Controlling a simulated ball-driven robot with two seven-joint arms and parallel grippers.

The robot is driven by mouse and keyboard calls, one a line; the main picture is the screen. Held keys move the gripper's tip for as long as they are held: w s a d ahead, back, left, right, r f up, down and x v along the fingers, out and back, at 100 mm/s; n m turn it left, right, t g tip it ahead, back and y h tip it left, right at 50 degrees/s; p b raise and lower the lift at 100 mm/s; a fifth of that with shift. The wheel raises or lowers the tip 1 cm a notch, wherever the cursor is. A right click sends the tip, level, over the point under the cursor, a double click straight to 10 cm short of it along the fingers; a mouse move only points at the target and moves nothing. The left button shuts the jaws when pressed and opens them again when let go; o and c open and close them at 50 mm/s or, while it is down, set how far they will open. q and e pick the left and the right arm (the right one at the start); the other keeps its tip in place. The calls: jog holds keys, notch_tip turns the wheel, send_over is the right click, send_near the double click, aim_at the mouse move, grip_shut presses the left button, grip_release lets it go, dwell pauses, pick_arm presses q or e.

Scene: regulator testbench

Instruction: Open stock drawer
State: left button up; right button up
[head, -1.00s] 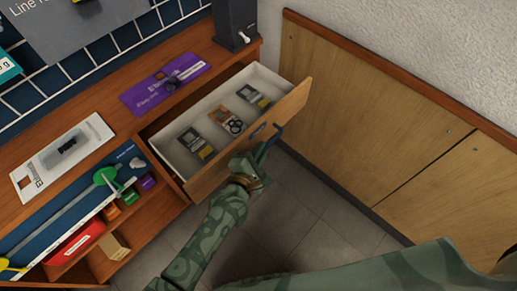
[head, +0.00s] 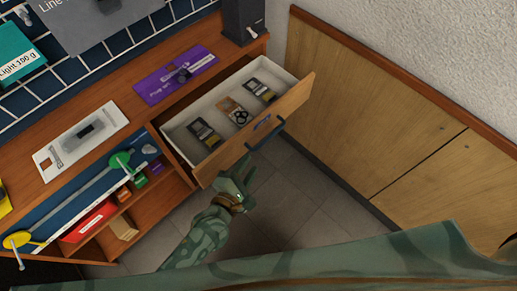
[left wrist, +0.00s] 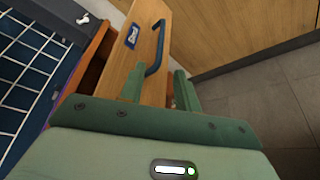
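The stock drawer (head: 225,152) is pulled out of the wooden bench, with its white interior and several small packets showing in the head view. Its dark blue handle (head: 265,134) is on the wooden front. My left gripper (head: 246,173) is just off the drawer front, below the handle in the head view, apart from it. In the left wrist view the two green fingers (left wrist: 158,88) are spread with nothing held between them, and the handle (left wrist: 156,48) lies beyond the fingertips. My right gripper is not in view.
A purple card (head: 176,75) and a white card (head: 80,138) lie on the bench top. A dark box (head: 244,22) stands at its far end. Wooden cabinets (head: 400,110) line the wall at right. Tiled floor (head: 300,205) is clear.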

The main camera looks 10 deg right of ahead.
pick_arm(q)
jog(key=p+v, duration=0.1)
jog(key=v, duration=0.4)
jog(key=shift+s+a+r, duration=0.1)
jog(key=shift+s+a, duration=0.05)
jog(key=shift+s, duration=0.1)
